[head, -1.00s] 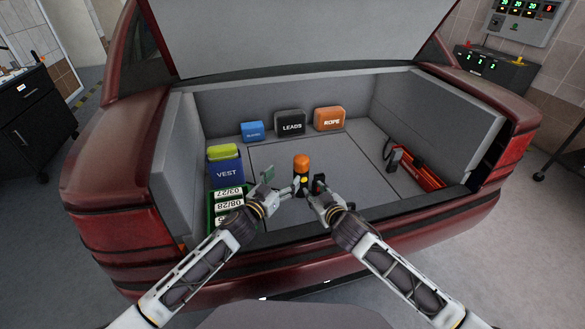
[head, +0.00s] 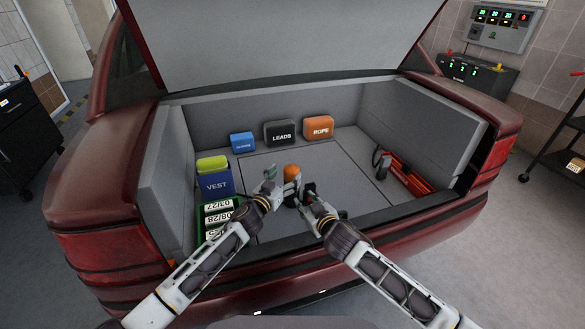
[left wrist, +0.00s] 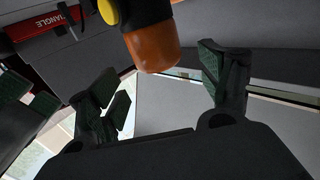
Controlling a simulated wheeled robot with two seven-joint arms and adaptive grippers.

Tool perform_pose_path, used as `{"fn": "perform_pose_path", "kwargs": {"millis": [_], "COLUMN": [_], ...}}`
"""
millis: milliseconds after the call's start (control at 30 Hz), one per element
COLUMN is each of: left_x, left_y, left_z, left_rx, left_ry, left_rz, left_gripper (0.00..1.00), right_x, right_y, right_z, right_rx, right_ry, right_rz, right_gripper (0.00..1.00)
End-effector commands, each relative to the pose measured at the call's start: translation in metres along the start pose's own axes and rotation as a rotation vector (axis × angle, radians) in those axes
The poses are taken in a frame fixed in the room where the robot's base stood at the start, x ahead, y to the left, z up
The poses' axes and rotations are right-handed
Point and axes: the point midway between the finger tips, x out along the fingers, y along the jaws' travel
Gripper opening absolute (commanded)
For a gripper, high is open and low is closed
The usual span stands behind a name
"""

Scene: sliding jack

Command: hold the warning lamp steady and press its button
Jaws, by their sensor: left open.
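The warning lamp (head: 291,173) has an orange dome on a dark body and stands on the trunk floor near the front. In the left wrist view its dome (left wrist: 154,46) and yellow button (left wrist: 106,11) show at the top. My left gripper (head: 271,181) is open, just left of the lamp. In the left wrist view its fingers (left wrist: 165,90) are spread, with the dome across the gap beyond them; I see no contact. My right gripper (head: 308,190) is close to the lamp's right side. Its jaws are too small to judge. The lamp's lower part is mostly hidden by the grippers.
A blue VEST box (head: 216,184) and number plates (head: 217,208) lie at the left. Blue (head: 242,143), black LEADS (head: 281,133) and orange ROPE (head: 318,128) cases line the back. A red case (head: 405,172) lies at right. The middle floor behind the lamp is clear.

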Motion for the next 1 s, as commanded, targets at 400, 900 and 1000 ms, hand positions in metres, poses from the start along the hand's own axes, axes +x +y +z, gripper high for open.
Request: {"fn": "perform_pose_path", "kwargs": {"millis": [400,900,1000], "left_x": [0.035,0.059,0.059], "left_y": [0.000,0.000,0.000], "left_z": [0.000,0.000,0.000], "left_rx": [-0.001,-0.001,-0.001], "left_ry": [0.000,0.000,0.000], "left_rz": [0.000,0.000,0.000], "left_gripper": [0.78,0.78,0.78], "right_x": [0.000,0.000,0.000], "right_y": [0.000,0.000,0.000], "right_z": [0.000,0.000,0.000], "right_rx": [0.000,0.000,0.000], "right_ry": [0.000,0.000,0.000], "right_rz": [0.000,0.000,0.000], "right_gripper": [0.36,0.36,0.36]}}
